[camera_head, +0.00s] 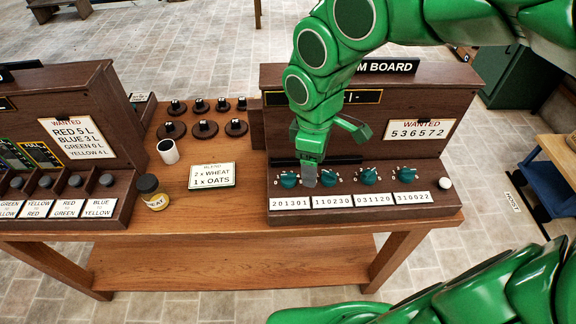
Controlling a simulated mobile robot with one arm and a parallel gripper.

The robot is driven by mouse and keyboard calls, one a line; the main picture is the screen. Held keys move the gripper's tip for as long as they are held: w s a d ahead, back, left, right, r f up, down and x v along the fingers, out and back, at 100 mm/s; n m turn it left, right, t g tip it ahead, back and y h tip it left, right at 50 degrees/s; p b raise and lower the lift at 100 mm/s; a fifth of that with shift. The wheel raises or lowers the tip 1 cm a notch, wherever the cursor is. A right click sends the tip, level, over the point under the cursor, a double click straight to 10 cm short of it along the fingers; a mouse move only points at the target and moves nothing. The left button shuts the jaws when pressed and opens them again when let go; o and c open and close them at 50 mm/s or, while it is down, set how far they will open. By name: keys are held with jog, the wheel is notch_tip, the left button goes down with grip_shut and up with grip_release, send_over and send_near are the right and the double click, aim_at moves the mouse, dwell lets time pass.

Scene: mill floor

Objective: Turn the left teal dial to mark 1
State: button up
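A row of several teal dials sits on the sloped front of the dark wooden board at the right. The left teal dial (288,180) is partly beside my gripper (309,176), and small marks around it are too small to read. My gripper points down from above, its grey tip just right of the left dial and left of the second teal dial (328,178). I cannot tell whether it touches the left dial or how far its fingers are apart. The third (368,177) and fourth (407,174) teal dials are clear of it.
A white knob (445,183) is right of the dials. Number cards (290,203) lie below them; a "WANTED 536572" card (419,130) is above. A recipe card (212,176), white cup (168,151) and jar (151,192) stand on the table (250,222) at left.

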aim_at(288, 174)
jog(key=w+a+f+n, duration=0.1)
jog(key=w, duration=0.1)
jog(key=w+a+f+n, duration=0.1)
jog(key=a, duration=0.1)
jog(key=w+a+f+n, duration=0.1)
jog(key=w, duration=0.1)
jog(key=shift+w+a+f+n+t+y, duration=0.3)
jog(key=shift+w+n, duration=0.05)
jog(key=shift+n, duration=0.05)
jog(key=shift+w+a+f, duration=0.2)
jog(key=shift+w+f, duration=0.1)
jog(key=shift+f, duration=3.85)
jog(key=c, duration=1.1)
